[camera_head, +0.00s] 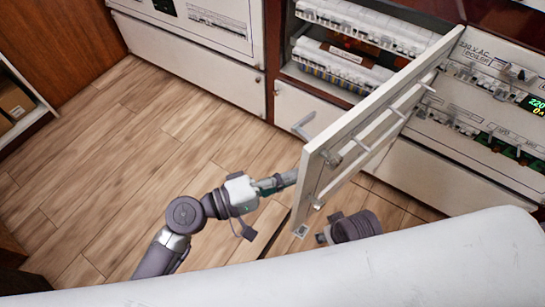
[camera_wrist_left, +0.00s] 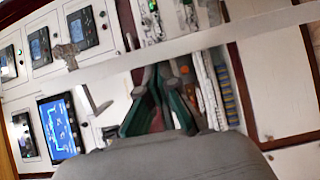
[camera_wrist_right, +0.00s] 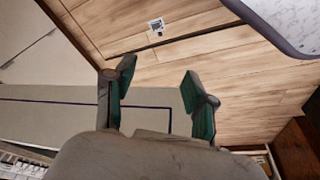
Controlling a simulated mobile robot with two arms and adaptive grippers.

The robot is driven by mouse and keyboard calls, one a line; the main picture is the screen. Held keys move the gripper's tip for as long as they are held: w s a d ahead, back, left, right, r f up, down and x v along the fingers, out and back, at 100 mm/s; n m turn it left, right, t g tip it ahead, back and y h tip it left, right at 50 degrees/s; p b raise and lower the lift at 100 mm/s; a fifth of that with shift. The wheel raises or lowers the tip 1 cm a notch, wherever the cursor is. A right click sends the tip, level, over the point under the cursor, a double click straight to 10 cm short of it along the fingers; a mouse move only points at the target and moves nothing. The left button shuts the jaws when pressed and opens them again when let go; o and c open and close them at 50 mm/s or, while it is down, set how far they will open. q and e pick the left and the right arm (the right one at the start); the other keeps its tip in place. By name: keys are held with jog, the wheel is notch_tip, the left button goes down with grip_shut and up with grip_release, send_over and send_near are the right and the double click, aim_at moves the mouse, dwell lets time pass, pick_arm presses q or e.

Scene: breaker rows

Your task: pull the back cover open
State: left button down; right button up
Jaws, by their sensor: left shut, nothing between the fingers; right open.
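The cover (camera_head: 318,180) is a light flat panel. In the head view it stands swung out from the cabinet front, its far end near the breaker rows and its near end over the floor. A grey handle (camera_head: 303,125) is on its left side. My left gripper (camera_head: 285,180) is shut and empty at the left face of the cover, near its free end; I cannot tell whether it touches. The left wrist view shows its fingers (camera_wrist_left: 158,72) together below a pale strip. My right gripper (camera_wrist_right: 158,70) is open and empty, over the floor in the right wrist view.
Behind the cover is an open bay with breaker rows (camera_head: 345,65). A panel with switches and a green display (camera_head: 490,85) stands to the right. White cabinets (camera_head: 190,50) line the back left. The wooden floor (camera_head: 130,150) at left is clear.

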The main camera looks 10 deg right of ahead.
pick_arm(q)
jog(key=shift+s+d, duration=0.35)
jog(key=shift+s, duration=0.25)
jog(key=shift+s+d, duration=0.3)
jog(key=shift+s, duration=0.25)
pick_arm(e)
jog(key=shift+s+f, duration=0.1)
jog(key=shift+f, duration=0.9)
pick_arm(q)
jog(key=shift+a, duration=0.1)
jog(key=v, duration=1.2)
